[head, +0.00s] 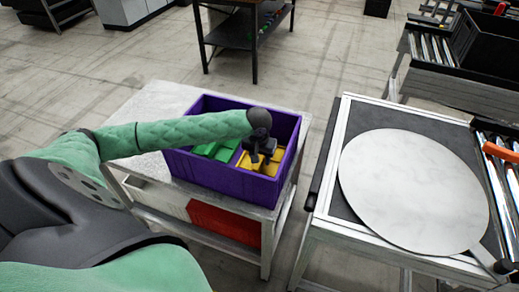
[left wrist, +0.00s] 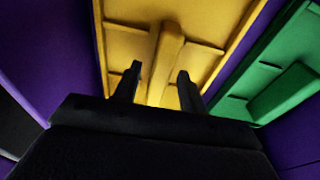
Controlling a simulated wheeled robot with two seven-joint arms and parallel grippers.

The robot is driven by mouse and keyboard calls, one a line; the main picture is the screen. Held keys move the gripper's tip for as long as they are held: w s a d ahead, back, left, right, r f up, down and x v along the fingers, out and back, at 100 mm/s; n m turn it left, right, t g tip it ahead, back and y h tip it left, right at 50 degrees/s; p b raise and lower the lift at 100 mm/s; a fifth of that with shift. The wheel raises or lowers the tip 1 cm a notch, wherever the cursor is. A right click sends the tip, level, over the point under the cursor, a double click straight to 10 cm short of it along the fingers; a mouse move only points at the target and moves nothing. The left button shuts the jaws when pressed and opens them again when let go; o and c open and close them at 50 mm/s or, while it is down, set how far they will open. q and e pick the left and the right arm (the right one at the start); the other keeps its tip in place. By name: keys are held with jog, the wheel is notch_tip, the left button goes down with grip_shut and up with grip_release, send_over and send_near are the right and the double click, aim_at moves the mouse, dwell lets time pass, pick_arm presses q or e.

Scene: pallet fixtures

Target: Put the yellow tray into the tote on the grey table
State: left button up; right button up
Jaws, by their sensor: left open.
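The purple tote (head: 222,178) stands on the grey table (head: 145,115) left of the middle in the head view. The yellow tray (head: 272,164) lies inside the tote, in its right part, and it fills the middle of the left wrist view (left wrist: 130,42). My left gripper (head: 262,158) is over the yellow tray inside the tote. In the left wrist view its two fingers (left wrist: 159,80) are apart, on either side of the tray's raised middle bar. I cannot tell whether they touch it. My right gripper is not in view.
A green tray (head: 222,149) lies in the tote's left part, beside the yellow one. A round white disc (head: 412,190) lies on a table to the right. A black crate (head: 490,45) stands at the upper right. Floor shows between the tables.

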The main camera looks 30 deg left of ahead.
pick_arm(q)
notch_tip(320, 180, up, 12)
jog(key=s+b, duration=0.1)
jog(key=b, duration=0.2)
jog(key=shift+s+d+f, duration=0.15)
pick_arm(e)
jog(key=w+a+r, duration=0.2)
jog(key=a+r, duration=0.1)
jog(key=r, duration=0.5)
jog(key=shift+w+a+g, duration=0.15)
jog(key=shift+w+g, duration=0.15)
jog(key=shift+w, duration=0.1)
